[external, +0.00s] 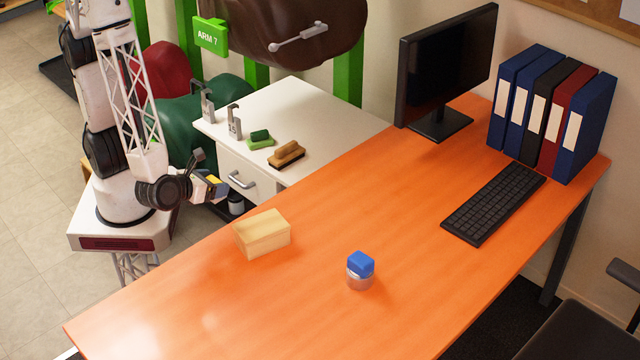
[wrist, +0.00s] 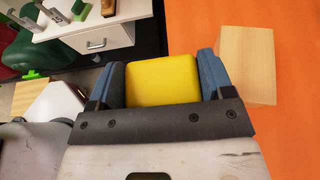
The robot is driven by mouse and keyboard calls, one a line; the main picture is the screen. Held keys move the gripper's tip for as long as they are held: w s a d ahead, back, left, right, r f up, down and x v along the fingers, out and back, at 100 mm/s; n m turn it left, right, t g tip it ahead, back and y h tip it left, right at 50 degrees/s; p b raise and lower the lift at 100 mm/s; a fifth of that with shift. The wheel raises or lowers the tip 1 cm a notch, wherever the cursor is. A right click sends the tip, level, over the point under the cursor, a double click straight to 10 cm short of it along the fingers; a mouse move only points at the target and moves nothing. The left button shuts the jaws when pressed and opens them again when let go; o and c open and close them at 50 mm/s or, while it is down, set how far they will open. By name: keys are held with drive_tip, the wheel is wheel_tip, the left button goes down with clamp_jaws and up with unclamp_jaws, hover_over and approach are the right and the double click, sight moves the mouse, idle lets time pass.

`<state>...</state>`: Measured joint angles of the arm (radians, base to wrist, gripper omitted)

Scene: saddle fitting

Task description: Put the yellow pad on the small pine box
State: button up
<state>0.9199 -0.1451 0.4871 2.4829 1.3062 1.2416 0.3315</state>
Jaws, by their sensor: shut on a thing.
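The yellow pad (wrist: 162,80) is held between the two blue-padded fingers of my gripper (wrist: 165,82) in the wrist view. In the external view my gripper (external: 217,188) is left of the orange desk, near its edge and the white cabinet, with a bit of yellow showing at its jaws. The small pine box (external: 263,234) sits on the orange desk, to the right of my gripper and apart from it. The box also shows at the right in the wrist view (wrist: 248,62). Its top looks bare.
A keyboard (external: 493,203), monitor (external: 446,70) and several binders (external: 550,112) are farther back. The white cabinet (external: 330,115) carries brushes (external: 287,155) and metal clamps (external: 234,122).

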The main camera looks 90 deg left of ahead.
drive_tip(key=shift+s+a, duration=0.3)
drive_tip(key=shift+s, duration=0.2)
drive_tip(key=shift+s+a, duration=0.25)
drive_tip(key=shift+s, duration=0.2)
hover_over(260, 225)
drive_tip(key=shift+f, duration=0.75)
drive_tip(key=shift+f, duration=0.1)
drive_tip(key=shift+f, duration=1.7)
drive_tip(key=shift+f, duration=0.1)
drive_tip(key=o, duration=0.9)
drive_tip(key=shift+o, duration=0.2)
